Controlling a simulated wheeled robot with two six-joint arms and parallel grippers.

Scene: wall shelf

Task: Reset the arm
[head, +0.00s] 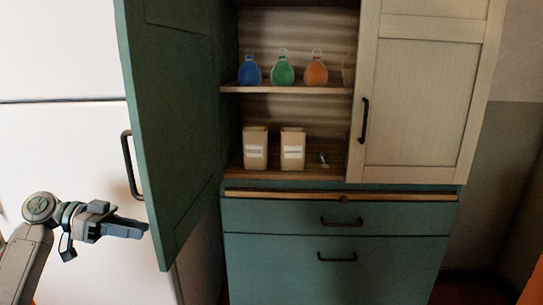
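My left arm (42,209) comes in from the lower left. My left gripper (135,228) points right, below the black handle (130,165) of the open green door (182,110). Its tips are close to the door's lower edge in the picture; I cannot tell whether they touch it. The fingers show from the side, so I cannot tell whether they are open or shut. No object shows in them. My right gripper is not in view.
The cabinet's cream right door (418,110) is shut. The upper shelf (300,89) holds a blue flask (249,73), a green flask (283,72) and an orange flask (316,72). Two cartons (255,148) stand below. Teal drawers (290,215) are shut.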

